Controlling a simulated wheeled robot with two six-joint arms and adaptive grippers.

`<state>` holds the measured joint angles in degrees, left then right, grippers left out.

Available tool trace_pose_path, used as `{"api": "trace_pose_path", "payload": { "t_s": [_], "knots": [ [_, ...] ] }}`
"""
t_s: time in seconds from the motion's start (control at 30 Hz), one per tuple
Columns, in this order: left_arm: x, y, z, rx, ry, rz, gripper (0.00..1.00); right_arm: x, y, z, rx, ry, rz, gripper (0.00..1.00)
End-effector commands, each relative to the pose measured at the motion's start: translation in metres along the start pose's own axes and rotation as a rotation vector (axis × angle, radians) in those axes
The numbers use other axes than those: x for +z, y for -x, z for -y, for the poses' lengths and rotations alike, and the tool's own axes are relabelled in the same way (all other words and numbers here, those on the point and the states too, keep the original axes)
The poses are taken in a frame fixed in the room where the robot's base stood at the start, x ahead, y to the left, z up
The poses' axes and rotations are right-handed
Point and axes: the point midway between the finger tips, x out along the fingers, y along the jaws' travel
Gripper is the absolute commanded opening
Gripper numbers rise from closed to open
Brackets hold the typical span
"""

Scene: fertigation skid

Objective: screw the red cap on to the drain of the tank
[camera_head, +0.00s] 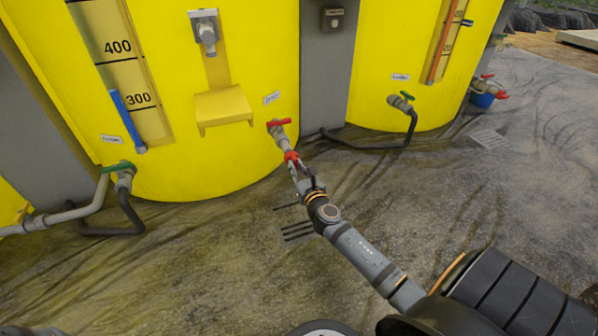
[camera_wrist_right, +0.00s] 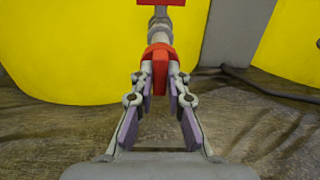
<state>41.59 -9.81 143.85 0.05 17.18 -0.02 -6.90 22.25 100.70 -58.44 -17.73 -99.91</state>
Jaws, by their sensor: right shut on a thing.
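The yellow tank (camera_head: 225,150) fills the middle left of the head view. Its drain (camera_head: 279,134) is a grey valve with a red handle, low on the tank's right side. The red cap (camera_head: 291,157) is at the drain's lower end. My right gripper (camera_head: 298,168) is shut on the red cap. In the right wrist view, the fingers (camera_wrist_right: 159,76) grip the sides of the cap (camera_wrist_right: 160,58), which lines up with the grey drain pipe (camera_wrist_right: 158,28). I cannot tell how far it is threaded. My left gripper does not show.
A green-handled valve (camera_head: 120,168) with a grey pipe is at the left. Floor at the right is open.

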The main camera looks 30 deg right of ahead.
Motion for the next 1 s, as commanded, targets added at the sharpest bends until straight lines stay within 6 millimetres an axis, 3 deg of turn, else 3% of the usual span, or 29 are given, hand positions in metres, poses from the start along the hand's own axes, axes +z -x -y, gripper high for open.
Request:
{"api": "trace_pose_path", "payload": {
  "t_s": [1.0],
  "knots": [
    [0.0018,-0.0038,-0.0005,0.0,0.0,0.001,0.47,0.0018,-0.01,0.0006,0.0,0.0,0.0,0.0]
  ]
}}
